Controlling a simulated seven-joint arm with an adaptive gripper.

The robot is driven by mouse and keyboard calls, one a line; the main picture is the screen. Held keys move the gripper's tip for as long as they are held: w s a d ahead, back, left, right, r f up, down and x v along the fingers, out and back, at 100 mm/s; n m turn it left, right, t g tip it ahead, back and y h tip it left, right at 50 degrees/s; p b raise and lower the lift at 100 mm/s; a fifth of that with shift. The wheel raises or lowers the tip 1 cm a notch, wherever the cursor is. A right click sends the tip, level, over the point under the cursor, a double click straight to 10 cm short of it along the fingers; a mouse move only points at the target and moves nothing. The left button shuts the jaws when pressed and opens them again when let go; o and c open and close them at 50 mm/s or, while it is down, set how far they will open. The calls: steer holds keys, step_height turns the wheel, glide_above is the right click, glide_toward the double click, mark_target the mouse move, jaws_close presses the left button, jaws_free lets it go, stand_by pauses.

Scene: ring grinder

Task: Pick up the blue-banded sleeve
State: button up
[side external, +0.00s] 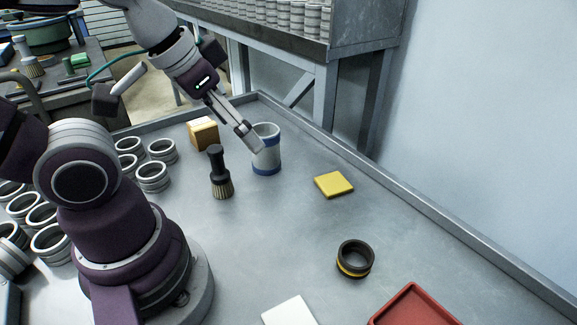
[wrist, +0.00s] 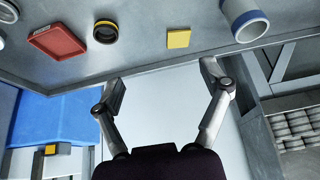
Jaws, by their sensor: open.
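A brush (side external: 219,175) stands left of the sleeve, with a yellowish block (side external: 203,133) behind it. A yellow pad (side external: 334,184), a black yellow-banded ring (side external: 355,259) and a red tray (side external: 414,306) lie to the right. Several grey rings crowd the left. The bench's middle is clear.

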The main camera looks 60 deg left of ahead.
steer(key=o, duration=0.3)
steer(key=n+g+y, duration=0.2)
steer(key=n, duration=0.4)
glide_toward(265, 139)
step_height(265, 139, down, 2)
steer(key=a, duration=0.1)
steer(key=x, duration=0.3)
steer(key=w+a+x, duration=0.1)
steer(key=x, duration=0.7)
steer(key=shift+w+a+r, duration=0.15)
steer(key=shift+a+r, duration=0.15)
steer(key=shift+r, duration=0.05)
